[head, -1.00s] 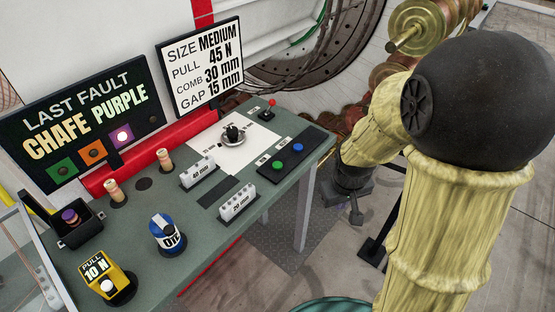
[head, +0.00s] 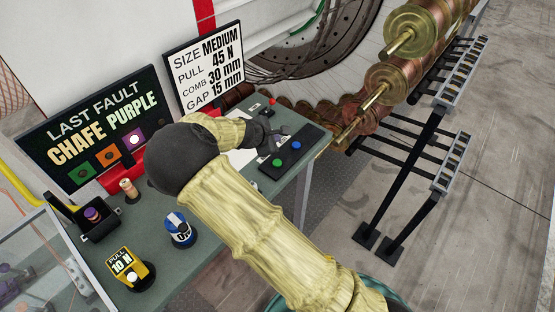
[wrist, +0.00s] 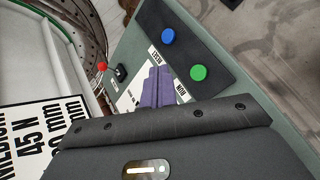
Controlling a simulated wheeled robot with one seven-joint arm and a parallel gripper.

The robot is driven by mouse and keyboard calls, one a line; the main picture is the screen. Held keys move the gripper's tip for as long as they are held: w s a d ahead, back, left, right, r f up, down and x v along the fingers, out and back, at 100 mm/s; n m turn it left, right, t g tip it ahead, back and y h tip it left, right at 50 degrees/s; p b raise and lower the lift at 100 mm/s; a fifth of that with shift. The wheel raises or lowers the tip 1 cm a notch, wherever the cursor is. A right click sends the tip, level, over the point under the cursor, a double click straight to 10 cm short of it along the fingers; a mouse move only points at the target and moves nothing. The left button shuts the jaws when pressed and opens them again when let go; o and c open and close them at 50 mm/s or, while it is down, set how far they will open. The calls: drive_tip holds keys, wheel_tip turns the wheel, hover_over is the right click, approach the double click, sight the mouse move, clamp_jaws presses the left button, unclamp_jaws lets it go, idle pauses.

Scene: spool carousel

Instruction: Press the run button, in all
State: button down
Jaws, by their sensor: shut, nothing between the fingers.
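The run button is the green button (head: 277,163) on a dark panel (head: 313,136) at the table's right end. In the wrist view the green button (wrist: 198,73) has a small label that appears to read RUN. A blue button (head: 296,145) sits beside it and also shows in the wrist view (wrist: 168,35). My gripper (head: 273,138) is over the table just left of the panel. In the wrist view its purple fingers (wrist: 157,84) are shut and empty, left of the green button and apart from it in the picture. The exact height is hard to tell.
A red-knobbed lever (head: 272,101) stands behind the panel. My arm hides the table's middle. A blue-and-white can (head: 179,229), a yellow PULL 10 N block (head: 130,270) and a black box (head: 98,222) stand at left. Signs stand along the back.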

sight(275, 164)
drive_tip(key=shift+f, duration=0.15)
wheel_tip(275, 164, down, 9)
drive_tip(key=b, duration=0.6)
drive_tip(key=shift+r, duration=0.2)
idle(1.8)
drive_tip(key=shift+f+b, duration=0.3)
drive_tip(key=shift+f, duration=0.1)
drive_tip(key=shift+f+b, duration=0.3)
drive_tip(key=shift+f, duration=0.15)
idle(0.7)
drive_tip(key=shift+r, duration=0.15)
drive_tip(key=shift+r+p, duration=0.65)
drive_tip(key=shift+r, duration=0.1)
